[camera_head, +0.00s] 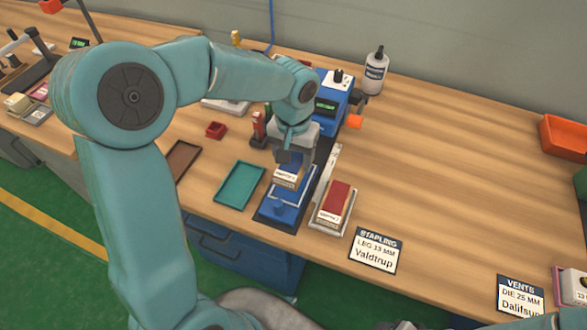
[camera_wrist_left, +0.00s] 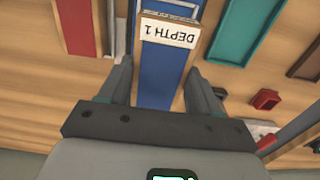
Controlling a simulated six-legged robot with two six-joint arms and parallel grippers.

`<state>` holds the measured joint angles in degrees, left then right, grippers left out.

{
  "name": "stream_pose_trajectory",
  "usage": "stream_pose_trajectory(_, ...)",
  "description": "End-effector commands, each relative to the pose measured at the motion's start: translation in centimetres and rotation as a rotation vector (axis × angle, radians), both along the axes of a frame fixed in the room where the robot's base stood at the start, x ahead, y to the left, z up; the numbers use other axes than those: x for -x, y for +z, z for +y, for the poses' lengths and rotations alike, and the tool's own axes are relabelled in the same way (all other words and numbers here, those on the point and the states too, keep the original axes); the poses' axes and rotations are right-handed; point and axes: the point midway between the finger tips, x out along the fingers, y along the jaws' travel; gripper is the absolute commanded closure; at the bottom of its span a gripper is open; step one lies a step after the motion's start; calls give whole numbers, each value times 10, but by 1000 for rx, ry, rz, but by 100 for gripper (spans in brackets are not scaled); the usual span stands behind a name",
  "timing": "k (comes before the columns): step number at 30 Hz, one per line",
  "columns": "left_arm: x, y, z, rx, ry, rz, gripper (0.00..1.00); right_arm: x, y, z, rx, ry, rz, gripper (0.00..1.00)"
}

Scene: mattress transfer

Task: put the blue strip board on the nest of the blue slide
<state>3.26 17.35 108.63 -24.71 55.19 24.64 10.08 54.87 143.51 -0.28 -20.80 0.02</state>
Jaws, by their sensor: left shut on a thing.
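My left gripper (camera_head: 290,160) points down over the rear part of the blue slide (camera_head: 274,211) and is shut on the blue strip board (camera_head: 291,169). The board has a white label on its near end. In the left wrist view the board (camera_wrist_left: 164,75) lies between the two fingers (camera_wrist_left: 160,88), its "DEPTH 1" label upside down. The board is over the slide, roughly in line with it; I cannot tell whether it touches the nest, which is hidden under it. The slide has a pale metal handle at its front.
A red board (camera_head: 338,198) sits on a pale holder just right of the slide. A teal tray (camera_head: 240,186) lies to the left, with a brown tray (camera_head: 181,160) beyond. A blue machine (camera_head: 333,98) and a bottle (camera_head: 375,72) stand behind. The bench at right is mostly clear.

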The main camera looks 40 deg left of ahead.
Motion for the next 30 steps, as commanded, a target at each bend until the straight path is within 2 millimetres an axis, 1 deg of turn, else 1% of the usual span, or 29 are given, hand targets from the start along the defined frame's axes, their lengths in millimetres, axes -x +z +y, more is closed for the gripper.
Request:
stream_pose_trajectory(2,0,-6,-1,-1,0,2,70,0,0,0,0,0,0,45)
stream_pose_trajectory(6,1,-29,-1,0,1,5,70,0,-2,0,0,0,0,45)
stream_pose_trajectory(9,0,-43,-1,0,0,3,70,0,-3,0,0,0,0,45)
stream_pose_trajectory(12,0,-48,-1,0,1,2,70,0,-3,0,0,0,0,45)
stream_pose_trajectory(18,0,-47,-1,0,1,0,70,0,-3,0,0,0,0,45)
stream_pose_trajectory(22,0,-52,-1,0,1,0,70,0,-7,0,0,0,0,45)
stream_pose_trajectory(23,0,-51,-1,0,1,1,34,0,-7,0,0,0,0,45)
stream_pose_trajectory(24,0,-50,-1,0,0,1,21,0,-6,0,0,0,0,45)
stream_pose_trajectory(25,0,-50,-1,0,0,1,11,0,-6,0,0,0,0,45)
stream_pose_trajectory(30,0,-50,-1,0,0,1,11,0,-6,0,0,0,0,45)
